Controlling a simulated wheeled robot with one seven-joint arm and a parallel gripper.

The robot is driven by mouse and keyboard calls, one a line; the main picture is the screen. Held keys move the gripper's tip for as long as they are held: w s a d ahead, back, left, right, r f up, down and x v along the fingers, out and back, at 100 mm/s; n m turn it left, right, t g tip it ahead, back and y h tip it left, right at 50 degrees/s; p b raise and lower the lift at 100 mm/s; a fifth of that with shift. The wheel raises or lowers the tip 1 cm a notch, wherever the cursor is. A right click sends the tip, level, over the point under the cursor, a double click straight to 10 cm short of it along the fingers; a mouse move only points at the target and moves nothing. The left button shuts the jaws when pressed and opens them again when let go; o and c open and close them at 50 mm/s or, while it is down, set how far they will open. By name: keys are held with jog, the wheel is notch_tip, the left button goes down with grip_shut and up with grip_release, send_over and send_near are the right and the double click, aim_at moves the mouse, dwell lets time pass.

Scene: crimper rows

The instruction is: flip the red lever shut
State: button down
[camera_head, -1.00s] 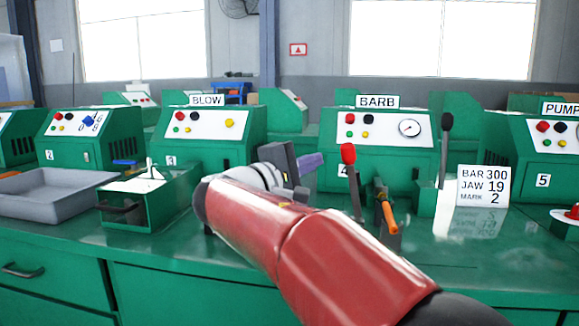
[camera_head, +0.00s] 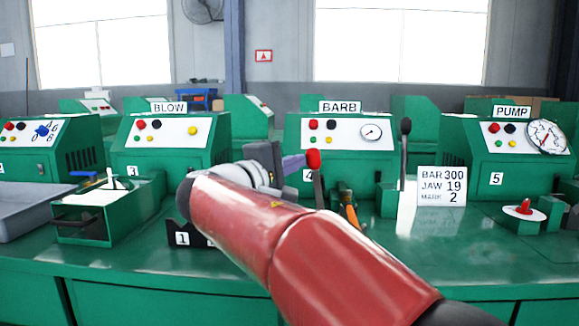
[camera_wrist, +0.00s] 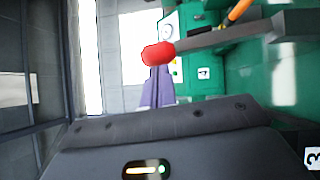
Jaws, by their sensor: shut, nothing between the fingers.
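The red lever stands about upright in front of the BARB machine (camera_head: 340,133), its red knob (camera_head: 313,159) at the top. Most of its shaft is hidden behind my red arm in the head view. My gripper (camera_head: 300,161) has purple fingers, shut and empty, just left of the knob. In the wrist view the red knob (camera_wrist: 158,55) sits right at the tips of my gripper (camera_wrist: 157,70); I cannot tell whether they touch. The lever's grey shaft (camera_wrist: 215,38) runs to the right there.
An orange handle (camera_head: 350,216) lies just right of the lever's base. A black-knobbed lever (camera_head: 405,127) and a white sign (camera_head: 442,187) stand farther right. A green box (camera_head: 105,207) and grey tray (camera_head: 25,212) are at left.

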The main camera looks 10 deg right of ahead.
jog(key=s+d+m+g+y+b, duration=0.25)
jog(key=d+m+y, duration=0.3)
jog(key=d, duration=0.45)
jog(key=s+d+f+m+t+y+b, duration=0.1)
jog(key=s+d+f+m+y+b, duration=0.1)
jog(key=d+f+m+y, duration=0.3)
jog(key=shift+s+d+f+m, duration=0.45)
jog(key=shift+s+d+f, duration=0.2)
jog(key=shift+d+f, duration=0.85)
jog(key=shift+a+f+t+y, duration=0.1)
jog(key=shift+f+t+y, duration=0.15)
jog(key=shift+f, duration=0.05)
jog(key=s+a+r+p, duration=0.3)
jog(key=s+r, duration=0.5)
jog(key=r, duration=0.2)
jog(key=shift+s+r, duration=0.15)
jog(key=shift+r, duration=0.05)
